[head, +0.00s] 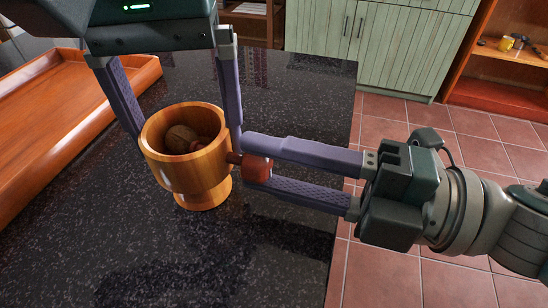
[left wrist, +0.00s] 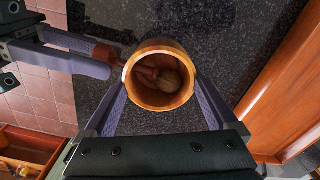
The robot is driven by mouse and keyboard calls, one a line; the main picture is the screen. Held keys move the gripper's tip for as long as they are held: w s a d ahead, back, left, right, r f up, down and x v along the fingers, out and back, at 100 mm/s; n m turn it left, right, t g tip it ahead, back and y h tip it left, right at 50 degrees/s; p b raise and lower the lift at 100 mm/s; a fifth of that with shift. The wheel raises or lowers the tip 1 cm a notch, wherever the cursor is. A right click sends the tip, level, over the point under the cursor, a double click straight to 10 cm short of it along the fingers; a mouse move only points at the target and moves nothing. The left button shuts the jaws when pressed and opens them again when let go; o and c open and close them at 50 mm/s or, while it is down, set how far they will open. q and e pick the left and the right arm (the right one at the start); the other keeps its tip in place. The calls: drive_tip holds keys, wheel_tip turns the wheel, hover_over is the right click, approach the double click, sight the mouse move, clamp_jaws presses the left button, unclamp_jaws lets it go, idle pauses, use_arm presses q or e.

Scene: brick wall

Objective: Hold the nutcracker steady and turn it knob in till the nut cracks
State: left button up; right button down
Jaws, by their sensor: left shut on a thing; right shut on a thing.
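The wooden nutcracker (head: 203,198) stands upright on the dark counter, a goblet-shaped cup with a round foot. It also shows from above in the left wrist view (left wrist: 159,104). A brown walnut (head: 181,138) lies inside the cup, with the reddish screw end beside it; the nut also shows in the left wrist view (left wrist: 171,81). I cannot tell whether its shell is cracked. My left gripper (head: 186,132) is shut on the cup, one finger on each side. My right gripper (head: 256,168) is shut on the red-brown knob (head: 257,171) at the cup's right side.
A wooden tray (head: 140,70) lies on the left of the speckled dark counter (head: 285,95). The counter's right edge is close to my right gripper, with tiled floor (head: 395,125) beyond. Green cabinets (head: 380,40) and a wooden shelf (head: 510,70) stand behind.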

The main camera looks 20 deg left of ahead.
drive_tip(key=m, duration=0.4)
drive_tip(key=shift+m, duration=0.3)
drive_tip(key=m, duration=0.4)
drive_tip(key=shift+f+m, duration=0.1)
drive_tip(key=shift+m, duration=0.2)
drive_tip(key=m, duration=0.4)
drive_tip(key=shift+m, duration=0.3)
drive_tip(key=m, duration=0.4)
drive_tip(key=shift+s+m, duration=0.1)
drive_tip(key=shift+m, duration=0.2)
drive_tip(key=shift+c, duration=2.4)
unclamp_jaws()
drive_tip(key=d, duration=1.2)
drive_tip(key=shift+w, duration=0.2)
